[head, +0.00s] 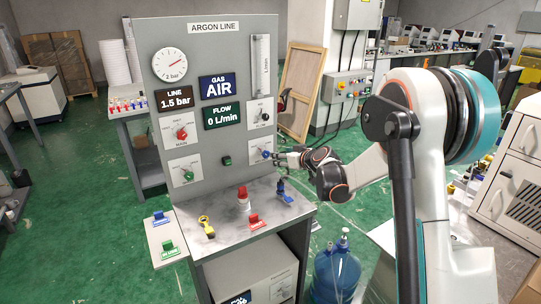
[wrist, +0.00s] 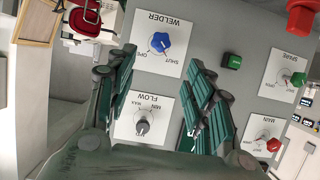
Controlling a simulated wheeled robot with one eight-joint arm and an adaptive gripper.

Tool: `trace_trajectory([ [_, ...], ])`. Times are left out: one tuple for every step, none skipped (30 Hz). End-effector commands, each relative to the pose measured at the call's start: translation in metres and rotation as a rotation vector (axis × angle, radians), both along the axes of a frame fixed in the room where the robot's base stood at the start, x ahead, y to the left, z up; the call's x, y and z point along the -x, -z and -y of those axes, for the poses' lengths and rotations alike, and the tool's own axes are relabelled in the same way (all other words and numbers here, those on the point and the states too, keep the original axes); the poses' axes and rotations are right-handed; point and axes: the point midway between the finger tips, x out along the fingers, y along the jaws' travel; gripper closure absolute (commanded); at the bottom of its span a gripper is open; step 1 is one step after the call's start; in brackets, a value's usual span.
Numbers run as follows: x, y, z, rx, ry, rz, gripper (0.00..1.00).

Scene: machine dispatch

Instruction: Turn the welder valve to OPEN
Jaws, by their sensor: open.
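The welder valve is a blue knob (wrist: 159,42) on a white plate marked WELDER, with SHUT and OPEN labels; the wrist view shows it upside down. A pale mark shows on the knob, but I cannot tell surely which label it points at. In the head view the blue knob (head: 265,153) is at the panel's lower right. My gripper (wrist: 160,70) is open, its green-padded fingers spread, with the knob ahead between the fingertips and no clear contact. In the head view my gripper (head: 284,157) reaches the panel from the right.
The grey ARGON LINE panel (head: 215,50) also carries a black flow knob (head: 264,115), a red main knob (head: 182,134), a green spare knob (head: 188,176) and a green button (head: 227,160). A red button (head: 242,194) and coloured tags stand on the shelf below. A blue water bottle (head: 336,272) stands below my arm.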

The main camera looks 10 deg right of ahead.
Motion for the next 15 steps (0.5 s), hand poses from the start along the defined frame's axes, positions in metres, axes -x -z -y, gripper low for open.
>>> trace_trajectory([
  [-0.007, 0.005, -0.003, 0.000, -0.001, 0.000, 0.52],
  [-0.011, 0.007, -0.004, -0.001, -0.002, 0.000, 0.52],
  [-0.018, 0.010, -0.007, -0.002, -0.001, -0.001, 0.52],
  [-0.023, 0.012, -0.008, -0.002, -0.001, -0.001, 0.52],
  [-0.028, 0.014, -0.010, -0.001, -0.002, 0.000, 0.52],
  [-0.035, 0.018, -0.012, -0.001, -0.002, 0.000, 0.52],
  [-0.040, 0.020, -0.014, 0.001, -0.001, 0.000, 0.52],
  [-0.046, 0.022, -0.016, 0.000, -0.001, 0.000, 0.52],
  [-0.053, 0.025, -0.018, 0.000, -0.001, 0.000, 0.52],
  [-0.058, 0.027, -0.020, 0.000, -0.001, 0.000, 0.52],
  [-0.063, 0.030, -0.021, 0.000, -0.001, 0.000, 0.52],
  [-0.070, 0.033, -0.023, 0.000, -0.001, 0.000, 0.52],
  [-0.074, 0.034, -0.025, 0.000, -0.001, -0.001, 0.52],
  [-0.079, 0.036, -0.026, 0.000, -0.001, -0.001, 0.52],
  [-0.084, 0.039, -0.029, 0.000, -0.001, -0.001, 0.52],
])
